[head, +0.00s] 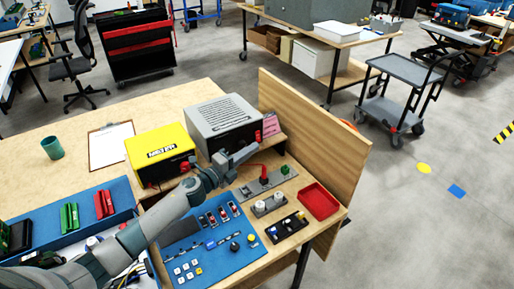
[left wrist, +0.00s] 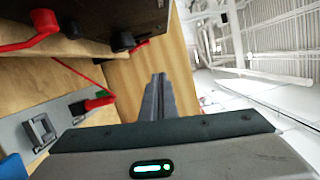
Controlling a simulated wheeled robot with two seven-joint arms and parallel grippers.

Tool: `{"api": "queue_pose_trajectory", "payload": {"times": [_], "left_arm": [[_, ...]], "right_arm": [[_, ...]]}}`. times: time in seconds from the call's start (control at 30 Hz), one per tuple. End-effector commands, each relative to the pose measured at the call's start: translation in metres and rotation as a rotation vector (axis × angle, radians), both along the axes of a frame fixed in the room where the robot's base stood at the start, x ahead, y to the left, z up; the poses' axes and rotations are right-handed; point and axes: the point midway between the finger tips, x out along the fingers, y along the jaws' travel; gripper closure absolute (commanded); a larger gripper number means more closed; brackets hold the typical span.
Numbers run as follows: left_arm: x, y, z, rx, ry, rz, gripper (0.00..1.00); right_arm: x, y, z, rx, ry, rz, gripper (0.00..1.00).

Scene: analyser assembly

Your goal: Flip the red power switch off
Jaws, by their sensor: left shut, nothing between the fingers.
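The grey analyser box (head: 222,115) stands at the back of the bench. A red part (head: 270,124) shows at its right end; it looks like the power switch, but its position is too small to tell. In the left wrist view a dark box (left wrist: 90,18) carries a red lever-like part (left wrist: 42,28) at upper left and a smaller red part (left wrist: 139,47) at its lower right edge. I cannot tell which is the switch. My left gripper (head: 256,149) is shut and empty just in front of the grey box; its fingers (left wrist: 158,78) are together, apart from both red parts.
A yellow box (head: 160,150) stands left of the grey one. A red plug (head: 264,179) with a red cable sits on a grey strip below the gripper. A red tray (head: 319,201) and a wooden side panel (head: 315,125) are to the right.

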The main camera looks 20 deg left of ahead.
Motion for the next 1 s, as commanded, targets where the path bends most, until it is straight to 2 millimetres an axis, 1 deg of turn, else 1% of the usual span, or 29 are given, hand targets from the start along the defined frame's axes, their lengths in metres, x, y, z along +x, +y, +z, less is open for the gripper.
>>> {"api": "queue_pose_trajectory", "payload": {"times": [0.03,0.1,0.2,0.33,0.47,0.7,1.0], "left_arm": [[-0.009,0.004,-0.003,0.003,0.001,-0.001,1.00],[-0.019,0.009,-0.002,0.003,0.001,-0.001,1.00],[-0.032,0.015,-0.001,0.003,0.001,0.000,1.00],[-0.042,0.019,0.001,0.000,0.001,-0.001,1.00],[-0.046,0.021,0.003,0.000,0.000,-0.001,1.00],[-0.047,0.021,0.003,0.000,0.000,0.000,1.00],[-0.047,0.021,0.003,0.000,0.000,0.000,1.00]], "right_arm": [[0.000,0.004,-0.004,0.003,0.000,-0.001,0.69],[0.000,0.006,-0.007,0.006,-0.001,0.000,0.69],[0.000,0.006,-0.010,0.005,0.000,-0.001,0.69],[0.000,0.004,-0.012,0.004,0.000,0.000,0.69],[0.000,0.001,-0.013,0.001,0.000,0.001,0.69],[-0.001,-0.006,-0.013,-0.006,0.001,0.003,0.69],[-0.001,-0.007,-0.013,-0.007,0.002,0.003,0.69]]}}
